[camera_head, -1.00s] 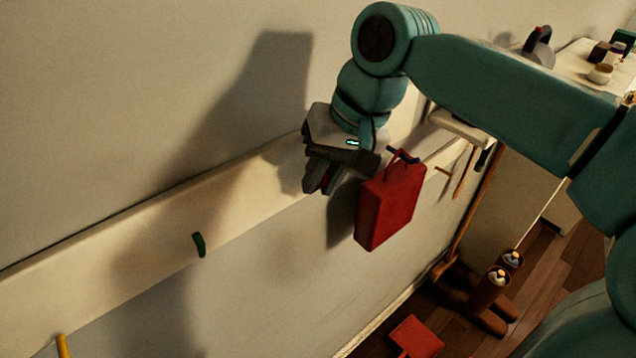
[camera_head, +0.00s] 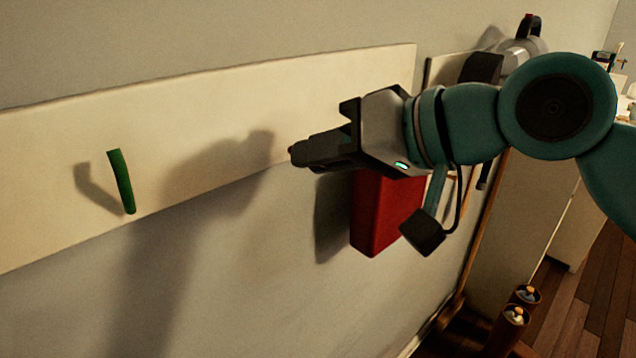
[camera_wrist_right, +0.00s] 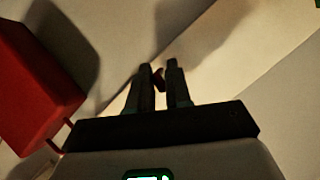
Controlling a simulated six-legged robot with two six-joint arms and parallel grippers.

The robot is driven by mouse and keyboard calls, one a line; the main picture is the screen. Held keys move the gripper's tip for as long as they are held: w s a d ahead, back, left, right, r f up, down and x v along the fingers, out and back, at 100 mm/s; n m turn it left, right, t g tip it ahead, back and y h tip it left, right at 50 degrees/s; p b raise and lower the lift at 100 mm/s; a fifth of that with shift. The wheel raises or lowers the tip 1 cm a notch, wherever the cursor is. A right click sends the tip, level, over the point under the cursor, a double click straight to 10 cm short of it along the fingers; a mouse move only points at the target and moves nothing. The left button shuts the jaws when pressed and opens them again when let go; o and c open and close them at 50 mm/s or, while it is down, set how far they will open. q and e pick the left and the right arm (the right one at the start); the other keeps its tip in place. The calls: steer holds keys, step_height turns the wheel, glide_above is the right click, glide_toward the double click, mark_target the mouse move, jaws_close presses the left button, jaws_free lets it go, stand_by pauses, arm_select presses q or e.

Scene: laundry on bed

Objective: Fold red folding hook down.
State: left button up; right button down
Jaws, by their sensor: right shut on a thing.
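The red folding hook (camera_wrist_right: 158,79) shows as a small dark red piece between my right gripper's fingers in the right wrist view. In the head view my right gripper (camera_head: 297,154) covers it, so its angle cannot be told there. That gripper lies near the lower edge of the cream wall board (camera_head: 330,75), with its fingers pointing left. In the wrist view the fingers (camera_wrist_right: 160,70) are close together, shut on the red hook. My left gripper is not in view.
A red box (camera_head: 375,222) hangs just below and behind my right gripper; it is also at the left in the wrist view (camera_wrist_right: 35,85). A green hook (camera_head: 122,182) stands out from the board at left. Brown bottles (camera_head: 508,325) stand at lower right.

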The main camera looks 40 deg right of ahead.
arm_select(q)
steer(key=shift+f+b, duration=0.95)
steer(key=shift+f, duration=0.5)
arm_select(e)
steer(key=shift+s+f+t, duration=0.1)
steer(key=shift+f+t, duration=0.25)
steer(key=shift+t, duration=0.25)
